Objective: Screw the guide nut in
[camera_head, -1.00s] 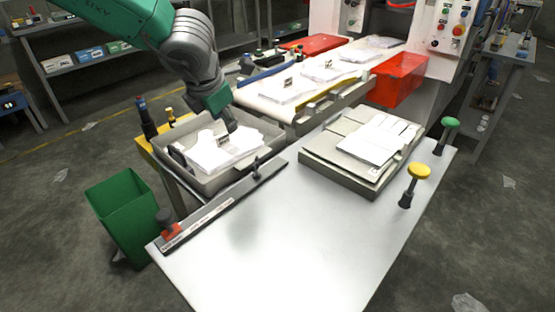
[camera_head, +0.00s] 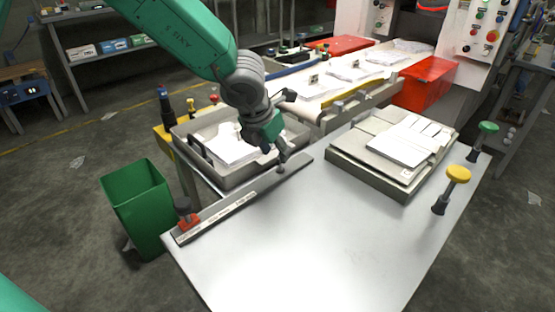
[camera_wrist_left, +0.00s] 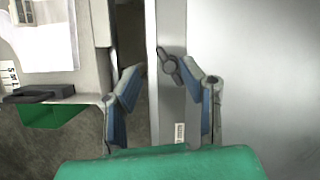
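The guide nut (camera_head: 281,169) is a small dark knob with a wing on the grey guide bar (camera_head: 240,197), near the bar's far end. In the left wrist view the nut (camera_wrist_left: 170,66) shows between and just beyond the fingertips, with its wing slanted. My left gripper (camera_head: 273,146) is just above and beside the nut in the head view. In the left wrist view its two blue-padded fingers (camera_wrist_left: 165,76) are spread apart with nothing between the pads. I cannot tell whether a fingertip touches the nut. My right gripper is out of view.
A grey tray of white packets (camera_head: 186,137) stands left of the guide bar. A red-based knob (camera_head: 185,212) sits at the bar's near end. A stack of sheets (camera_head: 400,145) and yellow (camera_head: 458,174) and green knobs lie right. The table's middle is bare.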

